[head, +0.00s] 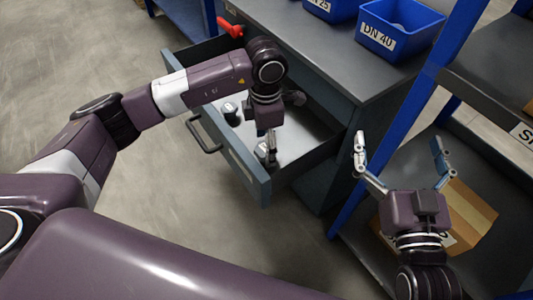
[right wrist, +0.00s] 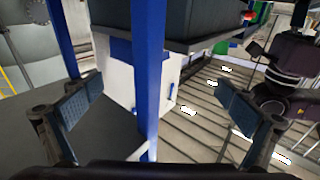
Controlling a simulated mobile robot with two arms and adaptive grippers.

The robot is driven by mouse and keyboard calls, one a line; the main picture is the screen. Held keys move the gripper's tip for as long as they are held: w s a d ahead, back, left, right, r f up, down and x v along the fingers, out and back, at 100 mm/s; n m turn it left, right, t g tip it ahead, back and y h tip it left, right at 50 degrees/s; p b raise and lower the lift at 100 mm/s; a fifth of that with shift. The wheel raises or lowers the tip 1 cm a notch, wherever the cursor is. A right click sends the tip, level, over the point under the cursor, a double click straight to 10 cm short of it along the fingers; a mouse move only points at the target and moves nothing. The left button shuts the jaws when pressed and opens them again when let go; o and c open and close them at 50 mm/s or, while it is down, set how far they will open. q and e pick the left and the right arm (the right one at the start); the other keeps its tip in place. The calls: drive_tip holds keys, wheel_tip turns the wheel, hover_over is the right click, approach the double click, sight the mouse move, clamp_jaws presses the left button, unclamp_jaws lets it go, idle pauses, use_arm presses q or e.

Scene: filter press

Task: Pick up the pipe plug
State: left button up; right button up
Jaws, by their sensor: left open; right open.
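An open drawer (head: 240,160) holds a few small dark parts. One dark round part with a pale marked top (head: 231,110) stands left of my left gripper. A similar one (head: 262,151) is right at my left gripper's fingers, partly covered by them. I cannot tell which of these is the pipe plug. My left gripper (head: 270,146) points down into the drawer, and is open; whether its fingers straddle the part is unclear. My right gripper (head: 400,150) is open and empty, away to the right of the drawer; its spread fingers also show in the right wrist view (right wrist: 160,115).
A grey bench top (head: 310,40) above the drawer carries blue bins, one marked DN 40 (head: 398,30). A red object (head: 230,27) is at the bench's left edge. A blue-post shelf rack (head: 405,100) with a cardboard box (head: 470,215) stands near my right gripper. Open floor lies left.

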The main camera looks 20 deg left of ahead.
use_arm(q)
drive_tip(key=f, duration=0.1)
drive_tip(key=f+b, duration=0.1)
drive_tip(key=f, duration=0.2)
drive_tip(key=shift+w+a+f+b, duration=0.1)
drive_tip(key=shift+w+f+b, duration=0.2)
drive_tip(key=shift+b, duration=0.05)
drive_tip(key=shift+f, duration=0.2)
use_arm(e)
wheel_tip(320, 180, up, 9)
drive_tip(key=s+t+y, duration=0.1)
drive_tip(key=s+t, duration=0.1)
drive_tip(key=t, duration=0.3)
drive_tip(key=shift+s+a+y, duration=0.25)
drive_tip(key=shift+s+y, duration=0.05)
drive_tip(key=shift+s, duration=0.05)
use_arm(q)
drive_tip(key=shift+c, duration=0.7)
use_arm(e)
drive_tip(key=shift+r, duration=0.1)
use_arm(q)
drive_tip(key=c, duration=1.3)
